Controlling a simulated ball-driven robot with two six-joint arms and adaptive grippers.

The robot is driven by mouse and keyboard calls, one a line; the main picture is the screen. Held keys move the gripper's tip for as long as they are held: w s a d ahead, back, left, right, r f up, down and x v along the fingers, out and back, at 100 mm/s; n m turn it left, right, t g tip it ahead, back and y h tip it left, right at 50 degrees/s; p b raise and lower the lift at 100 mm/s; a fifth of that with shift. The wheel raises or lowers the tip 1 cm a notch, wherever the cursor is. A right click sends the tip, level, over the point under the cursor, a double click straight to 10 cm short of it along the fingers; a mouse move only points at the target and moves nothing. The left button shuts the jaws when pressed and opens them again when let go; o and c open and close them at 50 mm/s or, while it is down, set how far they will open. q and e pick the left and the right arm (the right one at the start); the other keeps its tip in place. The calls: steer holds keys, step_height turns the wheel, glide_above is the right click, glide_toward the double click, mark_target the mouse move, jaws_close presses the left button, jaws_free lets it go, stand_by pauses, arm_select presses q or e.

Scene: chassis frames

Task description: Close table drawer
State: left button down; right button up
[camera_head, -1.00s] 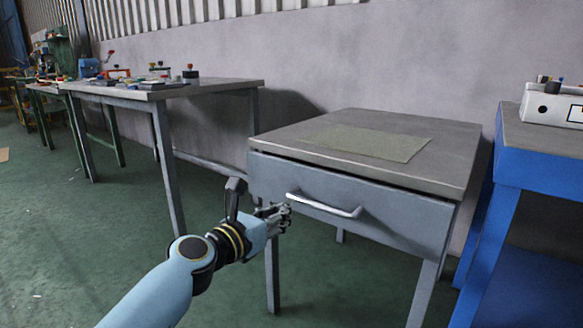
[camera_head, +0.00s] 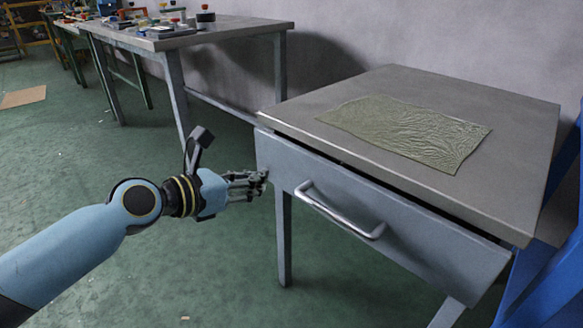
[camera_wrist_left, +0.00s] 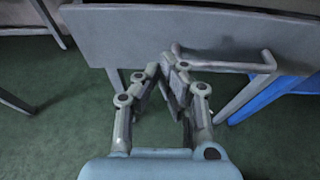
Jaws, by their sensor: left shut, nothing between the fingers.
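The grey table (camera_head: 470,95) stands right of centre in the head view. Its drawer (camera_head: 415,240) has a silver bar handle (camera_head: 340,212) and stands slightly out, with a dark gap under the tabletop. My left gripper (camera_head: 262,180) is shut and empty by the left end of the drawer front. In the left wrist view my left gripper (camera_wrist_left: 175,75) points at the drawer front (camera_wrist_left: 120,35), just left of the handle (camera_wrist_left: 225,66). I cannot tell whether the fingertips touch the front. My right gripper is not in view.
A greenish crumpled sheet (camera_head: 408,130) lies on the tabletop. A longer workbench (camera_head: 200,36) with several tools stands at the back left. Blue furniture (camera_head: 548,270) stands close on the right.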

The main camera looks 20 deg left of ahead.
mark_target(301, 159)
arm_select(q)
steer(key=b+x, duration=0.2)
steer(key=x, duration=0.6)
steer(key=shift+w+r+b, duration=0.15)
steer(key=shift+b, duration=0.2)
steer(key=shift+w+d+r, duration=0.1)
steer(key=shift+w+d, duration=0.2)
steer(key=shift+w, duration=0.4)
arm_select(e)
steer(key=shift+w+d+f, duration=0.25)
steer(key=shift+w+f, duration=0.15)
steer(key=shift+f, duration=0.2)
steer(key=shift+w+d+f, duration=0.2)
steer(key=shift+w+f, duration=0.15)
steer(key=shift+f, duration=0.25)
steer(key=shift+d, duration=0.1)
arm_select(q)
steer(key=shift+w, duration=0.15)
steer(key=w, duration=0.1)
steer(key=w+d, duration=0.1)
steer(key=w, duration=0.1)
steer(key=shift+w+d+r+p, duration=0.1)
steer(key=shift+w+d+p, duration=0.15)
steer(key=shift+p, duration=0.1)
steer(key=shift+w, duration=0.1)
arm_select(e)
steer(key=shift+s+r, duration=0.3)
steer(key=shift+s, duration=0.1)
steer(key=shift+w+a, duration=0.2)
